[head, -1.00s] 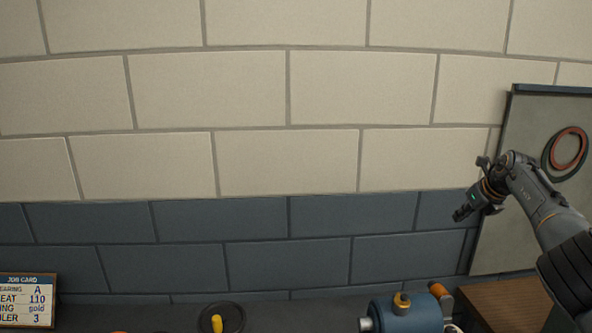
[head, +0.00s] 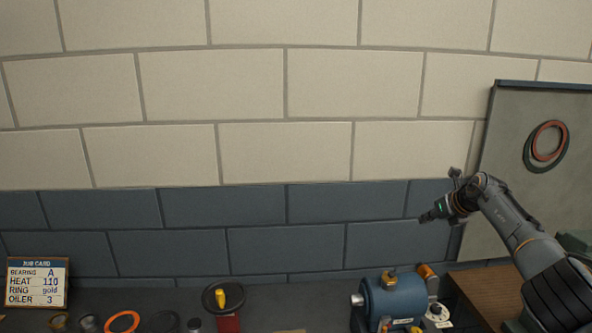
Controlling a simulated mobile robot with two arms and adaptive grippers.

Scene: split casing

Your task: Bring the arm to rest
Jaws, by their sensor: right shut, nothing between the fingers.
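My right arm comes in from the right edge of the head view. Its gripper (head: 430,216) is raised in front of the dark blue part of the wall, above the bench. It points left and slightly down. The gripper is shut and holds nothing. It is apart from everything on the bench. My left gripper is not in view.
Below the gripper stands a blue casing (head: 392,300) with orange parts, beside a wooden box (head: 490,288). A job card (head: 37,284), an orange ring (head: 122,322) and a red container with a dark lid (head: 228,322) are further left. A grey board (head: 520,190) hangs at right.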

